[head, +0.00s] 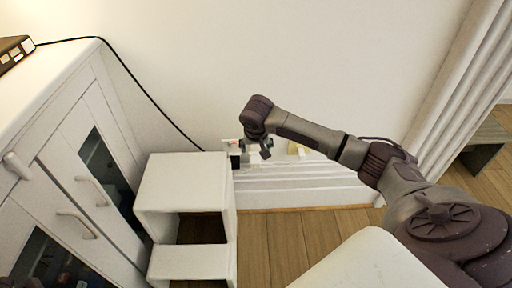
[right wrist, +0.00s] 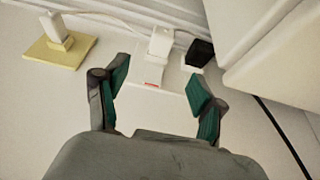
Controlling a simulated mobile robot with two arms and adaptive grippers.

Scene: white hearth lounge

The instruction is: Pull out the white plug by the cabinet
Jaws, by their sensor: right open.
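A white plug (right wrist: 160,42) stands in a white wall plate (right wrist: 170,75) with a small red mark, seen in the right wrist view. A black plug (right wrist: 200,53) sits beside it in the same plate. My right gripper (right wrist: 158,76) is open, with its teal-padded fingers spread on either side of the plate and nothing between them touching. In the head view my right gripper (head: 258,151) hangs in front of the wall and partly hides the plugs. The white cabinet (head: 75,150) stands at the left. My left gripper is not clearly in view.
Another white plug (right wrist: 54,27) sits on a yellow plate (right wrist: 60,50) to the left in the wrist view. A white step stool (head: 185,182) stands between cabinet and plugs. A black cable (head: 140,88) runs down the wall. Wooden floor (head: 290,235) lies open below.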

